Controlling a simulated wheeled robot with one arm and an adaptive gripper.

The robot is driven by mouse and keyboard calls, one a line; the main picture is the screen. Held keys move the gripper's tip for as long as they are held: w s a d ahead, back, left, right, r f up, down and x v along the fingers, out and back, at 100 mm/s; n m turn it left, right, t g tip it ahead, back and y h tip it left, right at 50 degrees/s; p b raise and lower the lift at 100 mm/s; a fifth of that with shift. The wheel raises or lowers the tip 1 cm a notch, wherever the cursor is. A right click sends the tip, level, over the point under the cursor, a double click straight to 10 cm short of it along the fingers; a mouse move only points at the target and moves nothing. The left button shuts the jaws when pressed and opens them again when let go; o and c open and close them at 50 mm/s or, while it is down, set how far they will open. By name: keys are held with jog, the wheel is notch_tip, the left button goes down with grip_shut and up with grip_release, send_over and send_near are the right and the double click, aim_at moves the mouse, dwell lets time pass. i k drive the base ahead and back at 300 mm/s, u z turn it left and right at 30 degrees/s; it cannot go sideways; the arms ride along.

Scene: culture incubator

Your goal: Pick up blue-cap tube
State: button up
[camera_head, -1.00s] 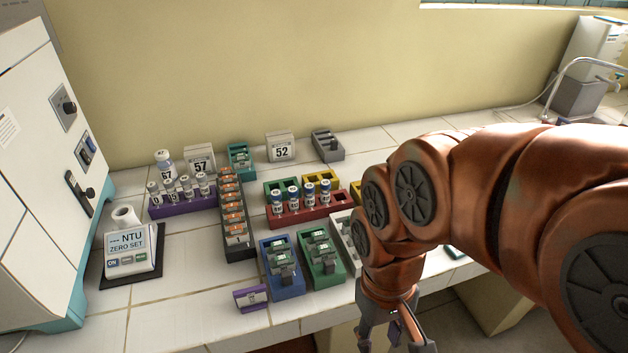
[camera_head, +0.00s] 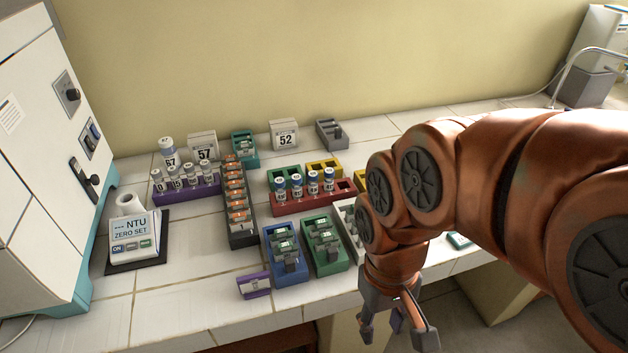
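Several blue-cap tubes with white labels stand upright in a row in the red rack (camera_head: 290,206) in the middle of the counter. The leftmost blue-cap tube (camera_head: 280,190) and the rightmost one (camera_head: 329,181) both show clearly. The right end of the red rack has an empty slot. My gripper (camera_head: 396,342) hangs at the counter's front edge, to the right of and nearer than the rack. Its fingers are spread apart, with nothing seen between them. It is well apart from the tubes.
A blue block (camera_head: 287,268) and a green block (camera_head: 325,257) stand in front of the red rack. A turbidity meter (camera_head: 136,240) is further left. Bare tiles lie at front left.

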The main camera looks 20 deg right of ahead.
aim_at(313, 175)
jog(key=u, duration=0.45)
jog(key=k, duration=0.55)
jog(key=u, duration=0.95)
jog(key=i, duration=1.15)
jog(key=z, duration=0.8)
